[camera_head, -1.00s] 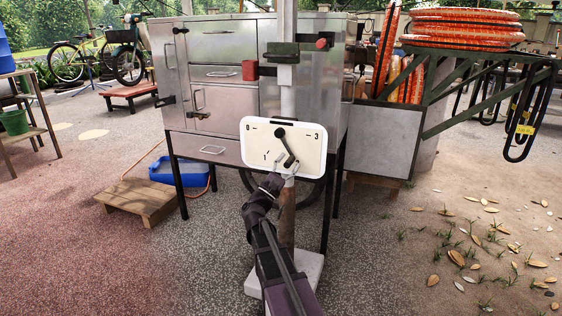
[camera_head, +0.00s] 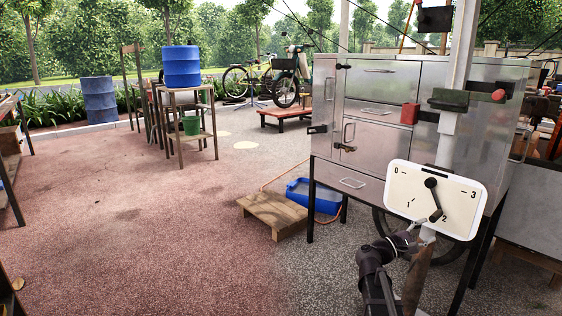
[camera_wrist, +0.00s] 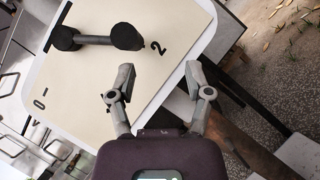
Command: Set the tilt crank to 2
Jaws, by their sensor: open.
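The white dial panel (camera_head: 462,208) with marks 0 to 3 is at the right in the head view, on a pale post. Its black tilt crank (camera_head: 433,199) points down, with its knob end close beside the 2. In the wrist view, the crank (camera_wrist: 96,40) lies across the panel (camera_wrist: 85,90), its near knob just beside the printed 2. My gripper (camera_head: 418,238) is at the panel's lower edge, below the knob. In the wrist view, my gripper (camera_wrist: 160,84) has its fingers spread with nothing between them, apart from the crank.
The metal cabinet cart (camera_head: 375,135) stands behind the panel. A red block (camera_head: 410,113) and a dark lever with a red knob (camera_head: 498,96) are above it. A wooden pallet (camera_head: 272,213) and blue tray (camera_head: 314,196) lie on the ground. Open paving is at left.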

